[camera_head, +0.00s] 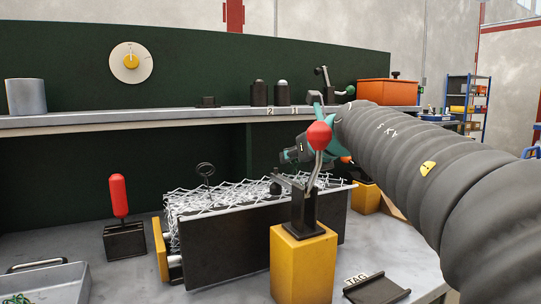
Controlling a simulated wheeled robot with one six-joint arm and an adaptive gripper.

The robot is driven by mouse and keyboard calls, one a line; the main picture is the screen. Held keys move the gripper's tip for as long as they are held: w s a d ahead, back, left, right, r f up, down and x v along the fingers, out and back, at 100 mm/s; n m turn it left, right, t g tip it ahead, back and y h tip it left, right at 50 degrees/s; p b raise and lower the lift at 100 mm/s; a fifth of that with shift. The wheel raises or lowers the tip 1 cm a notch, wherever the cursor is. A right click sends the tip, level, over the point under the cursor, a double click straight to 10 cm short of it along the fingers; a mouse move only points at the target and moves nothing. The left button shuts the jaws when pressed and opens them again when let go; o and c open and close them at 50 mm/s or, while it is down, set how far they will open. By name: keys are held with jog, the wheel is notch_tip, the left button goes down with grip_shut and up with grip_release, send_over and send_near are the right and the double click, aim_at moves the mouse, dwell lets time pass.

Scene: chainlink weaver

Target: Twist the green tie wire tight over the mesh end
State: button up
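The white chain-link mesh (225,196) lies along the top of a long dark fixture (235,242). My arm reaches in from the right, and my gripper (290,156) is above the right part of the mesh, partly behind a red-knobbed lever clamp (319,136). Its fingertips are small and partly hidden, so I cannot tell whether it is open or holds anything. Some green strands, perhaps tie wire (17,299), show in a grey metal tray (48,284) at the lower left. I cannot make out any green wire on the mesh.
The lever clamp stands on a yellow block (303,265) in front of the fixture. A red-handled tool (118,196) stands in a black block at left. A black ring (205,169) rises above the mesh. A shelf (150,122) runs behind. A dark TAG holder (377,289) lies at lower right.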

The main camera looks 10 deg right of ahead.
dwell(0.3)
jog(key=v, duration=1.2)
jog(key=shift+s, duration=0.1)
